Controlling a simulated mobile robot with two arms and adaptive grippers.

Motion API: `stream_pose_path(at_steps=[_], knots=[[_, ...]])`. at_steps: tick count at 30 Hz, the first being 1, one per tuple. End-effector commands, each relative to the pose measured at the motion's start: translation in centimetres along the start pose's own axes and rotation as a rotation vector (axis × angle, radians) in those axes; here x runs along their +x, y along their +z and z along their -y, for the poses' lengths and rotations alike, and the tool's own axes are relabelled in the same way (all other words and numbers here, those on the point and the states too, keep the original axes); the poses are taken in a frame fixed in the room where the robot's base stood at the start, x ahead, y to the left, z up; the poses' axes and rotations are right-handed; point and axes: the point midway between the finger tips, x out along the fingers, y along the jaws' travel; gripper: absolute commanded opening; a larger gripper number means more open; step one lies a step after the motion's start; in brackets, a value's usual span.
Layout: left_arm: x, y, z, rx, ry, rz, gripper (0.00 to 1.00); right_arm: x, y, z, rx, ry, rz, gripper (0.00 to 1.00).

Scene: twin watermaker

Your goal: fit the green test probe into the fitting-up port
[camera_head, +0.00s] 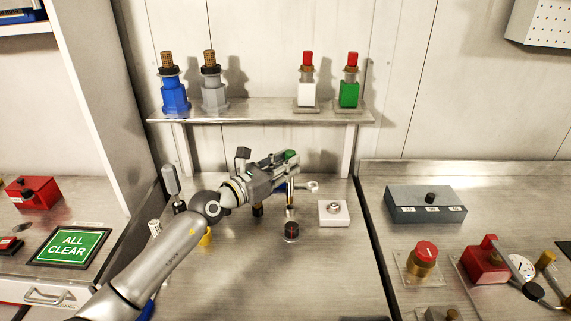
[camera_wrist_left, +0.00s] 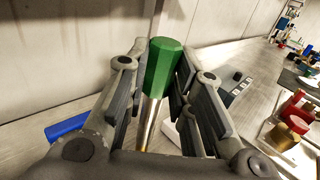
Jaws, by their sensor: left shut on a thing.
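The green test probe has a green faceted head (camera_head: 291,156) and a metal shaft (camera_head: 290,188) that hangs about upright. My left gripper (camera_head: 284,168) is shut on the probe near its head, over the middle bench. In the left wrist view the green head (camera_wrist_left: 163,66) stands between the two fingers (camera_wrist_left: 155,85). A dark round fitting (camera_head: 291,231) sits on the bench just below the shaft. A white block with a round metal port (camera_head: 334,211) lies to the right. I cannot tell which one is the fitting-up port. My right gripper is not in view.
A raised shelf (camera_head: 262,111) behind holds blue, grey, white and green fittings. A grey switch box (camera_head: 425,203), a red knob (camera_head: 425,258) and a red device (camera_head: 484,263) stand on the right bench. The front of the middle bench is mostly clear.

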Motion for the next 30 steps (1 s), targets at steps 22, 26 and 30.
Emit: stream_pose_path(at_steps=[22,26,30], knots=[[0.0,-1.5,0.0,-0.002,0.0,0.001,0.05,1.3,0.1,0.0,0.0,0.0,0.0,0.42],[0.0,-1.8,0.0,-0.002,0.0,0.001,0.05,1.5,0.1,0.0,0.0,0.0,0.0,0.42],[0.0,-2.2,0.0,-0.002,0.0,0.001,0.05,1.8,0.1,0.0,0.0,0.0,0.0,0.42]])
